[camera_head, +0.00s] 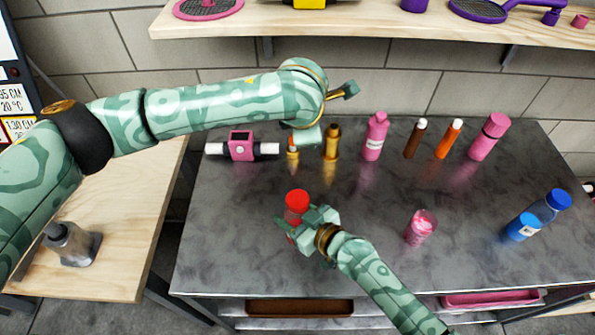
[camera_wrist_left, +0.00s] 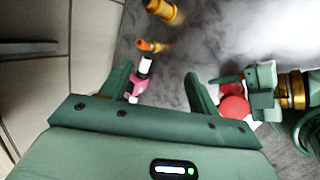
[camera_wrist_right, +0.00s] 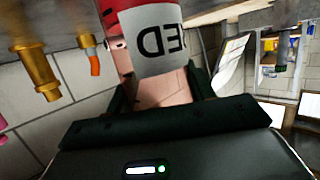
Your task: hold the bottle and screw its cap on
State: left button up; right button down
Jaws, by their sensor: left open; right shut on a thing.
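A bottle with a red top (camera_head: 297,198) stands near the middle of the grey table. My right gripper (camera_head: 312,225) is shut on it from the side. In the right wrist view the bottle (camera_wrist_right: 165,45) has a white label lettered "ED" between the fingers, with red beyond it. I cannot tell whether the red top is a separate cap or how it sits. My left gripper (camera_wrist_left: 160,78) is open and empty, beyond the bottle. In the left wrist view the round red top (camera_wrist_left: 235,107) lies just outside its right finger. In the head view my left arm mostly hides that gripper.
A pink device (camera_head: 241,146), a gold bottle (camera_head: 332,142), a pink bottle (camera_head: 376,137) and other bottles line the back. The table's front middle is clear. A shelf (camera_head: 400,25) overhangs the back wall.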

pick_arm(q)
jog(key=w+d+r+n+t+h, duration=0.2)
jog(key=d+r+n+t+h, duration=0.15)
jog(key=d+r, duration=0.2)
jog(key=w+d+r+n+t+h, duration=0.25)
jog(key=d+r+h, duration=0.2)
jog(key=r, duration=0.25)
jog(key=s+d+r+m+g+h, duration=0.5)
jog(key=s+g+h, duration=0.3)
jog(key=s, duration=0.3)
jog(key=s+a+f+n+g+y, duration=0.2)
jog(key=s+f+n+g+y, duration=0.4)
jog(key=f, duration=0.6)
jog(key=w+a+f+n+y, duration=0.1)
jog(key=a+f+n+y, duration=0.1)
jog(key=a+n+y, duration=0.1)
jog(key=a+f+n+t+y, duration=0.1)
jog(key=a+f+n+y, duration=0.2)
jog(key=a+n, duration=0.3)
jog(key=w+a+f+n+t+y, duration=0.1)
jog(key=a+f+n+y, duration=0.1)
jog(key=a+n+y, duration=0.3)
jog(key=shift+w+a+f+n, duration=0.15)
jog(key=shift+n, duration=0.4)
jog(key=shift+w+a+f+n, duration=0.1)
jog(key=shift+w+n, duration=0.05)
jog(key=shift+n, duration=0.4)
jog(key=shift+s+a+n, duration=0.25)
jog(key=shift+n, duration=1.05)
